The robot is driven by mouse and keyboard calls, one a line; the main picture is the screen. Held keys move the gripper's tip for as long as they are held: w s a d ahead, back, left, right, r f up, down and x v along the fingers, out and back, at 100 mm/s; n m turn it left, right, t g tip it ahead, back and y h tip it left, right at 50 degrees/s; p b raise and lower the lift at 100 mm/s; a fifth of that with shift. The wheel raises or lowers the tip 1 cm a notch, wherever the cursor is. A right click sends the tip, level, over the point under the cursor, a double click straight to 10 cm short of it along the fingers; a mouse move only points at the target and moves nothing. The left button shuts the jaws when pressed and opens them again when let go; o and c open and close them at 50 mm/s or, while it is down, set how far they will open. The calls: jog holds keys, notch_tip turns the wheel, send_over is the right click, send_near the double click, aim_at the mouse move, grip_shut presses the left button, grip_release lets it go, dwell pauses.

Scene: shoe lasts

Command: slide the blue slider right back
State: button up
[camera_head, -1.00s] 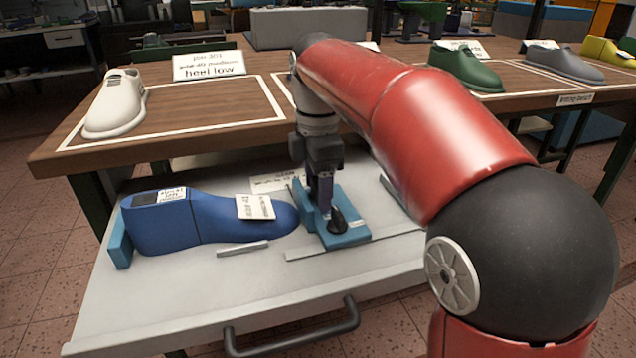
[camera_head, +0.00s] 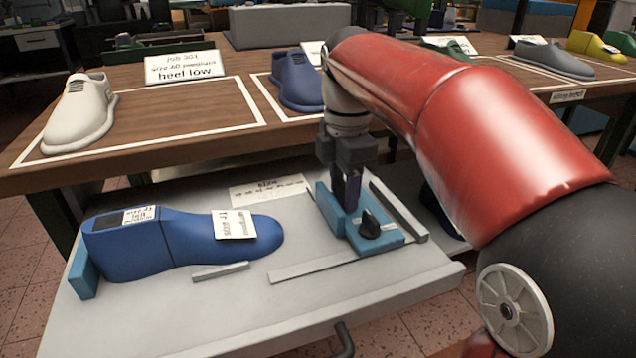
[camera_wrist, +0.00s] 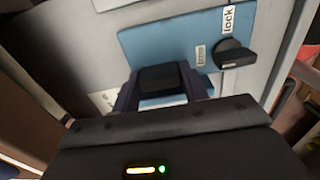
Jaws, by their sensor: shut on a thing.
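The blue slider (camera_head: 384,238) is a light blue block with an upright plate and a black knob (camera_head: 369,224), standing on the pull-out tray. It also fills the upper middle of the wrist view (camera_wrist: 170,40), with a "lock" label beside the knob. My gripper (camera_head: 345,207) points down at the slider and is shut on its upright part; the fingers (camera_wrist: 160,92) hide most of the contact. The dark blue shoe last (camera_head: 180,243) lies left of the slider, its heel against a light blue stop (camera_head: 82,273). A clear gap separates its toe from the slider.
The grey tray (camera_head: 200,313) has raised rails (camera_head: 400,208) beside the slider and a thin strip (camera_head: 300,268) in front. The wooden bench (camera_head: 200,130) behind carries a white shoe (camera_head: 80,115), a blue shoe (camera_head: 298,80) and label cards.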

jog(key=shift+w+d, duration=0.2)
jog(key=shift+d, duration=0.7)
jog(key=o, duration=1.4)
jog(key=shift+d, duration=0.1)
notch_tip(320, 180, up, 8)
jog(key=shift+f+p, duration=0.1)
jog(key=shift+p, duration=0.8)
